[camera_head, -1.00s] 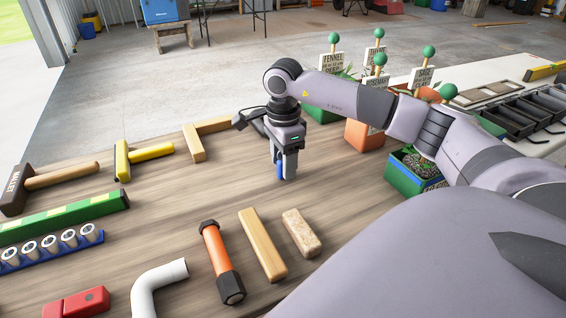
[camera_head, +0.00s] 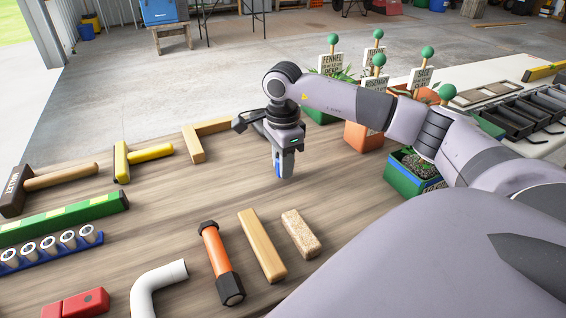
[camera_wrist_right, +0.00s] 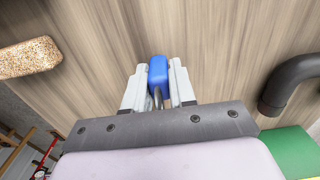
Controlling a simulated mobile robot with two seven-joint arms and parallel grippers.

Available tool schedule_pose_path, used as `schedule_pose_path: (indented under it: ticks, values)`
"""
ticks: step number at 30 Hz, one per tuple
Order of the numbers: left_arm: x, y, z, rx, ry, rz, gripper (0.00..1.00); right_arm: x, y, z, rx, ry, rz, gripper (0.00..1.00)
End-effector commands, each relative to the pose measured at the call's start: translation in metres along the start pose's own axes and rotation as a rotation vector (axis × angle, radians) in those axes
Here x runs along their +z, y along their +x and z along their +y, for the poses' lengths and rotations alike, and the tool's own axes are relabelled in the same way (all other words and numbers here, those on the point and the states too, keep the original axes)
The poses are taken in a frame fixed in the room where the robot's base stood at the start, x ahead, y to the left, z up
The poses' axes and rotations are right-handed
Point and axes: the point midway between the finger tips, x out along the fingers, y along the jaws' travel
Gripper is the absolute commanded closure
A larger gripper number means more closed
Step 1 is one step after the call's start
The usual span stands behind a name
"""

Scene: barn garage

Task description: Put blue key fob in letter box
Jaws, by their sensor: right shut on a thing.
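The blue key fob (camera_wrist_right: 158,70) is between the two fingers of my right gripper (camera_wrist_right: 158,88) in the right wrist view. In the head view a bit of its blue (camera_head: 278,168) shows at the fingertips of my right gripper (camera_head: 284,174). The gripper is shut on the fob and points down over the wooden table, close to its top. I cannot tell whether the fob touches the table. I see nothing that I can pick out as a letter box. My left gripper is not in view.
The tabletop (camera_head: 330,205) around the gripper is bare. A cork block (camera_head: 300,233), a wooden block (camera_head: 262,246) and an orange-handled tool (camera_head: 220,260) lie nearer. A mallet and hammer (camera_head: 150,153) lie left. Planters (camera_head: 405,180) stand right, near my arm. A dark curved pipe (camera_wrist_right: 285,85) shows in the wrist view.

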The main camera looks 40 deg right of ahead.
Motion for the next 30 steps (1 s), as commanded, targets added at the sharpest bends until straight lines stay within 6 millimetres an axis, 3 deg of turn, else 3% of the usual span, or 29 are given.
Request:
schedule_pose_path:
  ticks: [7,19,24,30]
  values:
    - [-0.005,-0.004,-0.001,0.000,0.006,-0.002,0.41,0.000,-0.044,-0.001,-0.006,0.001,-0.003,1.00]
    - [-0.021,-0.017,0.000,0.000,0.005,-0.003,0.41,0.000,-0.153,-0.001,-0.004,0.001,-0.001,1.00]
    - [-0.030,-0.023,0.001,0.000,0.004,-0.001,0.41,0.000,-0.178,0.000,-0.002,0.000,0.000,1.00]
    - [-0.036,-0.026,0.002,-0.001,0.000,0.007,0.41,0.000,-0.191,0.000,-0.001,0.001,0.000,1.00]
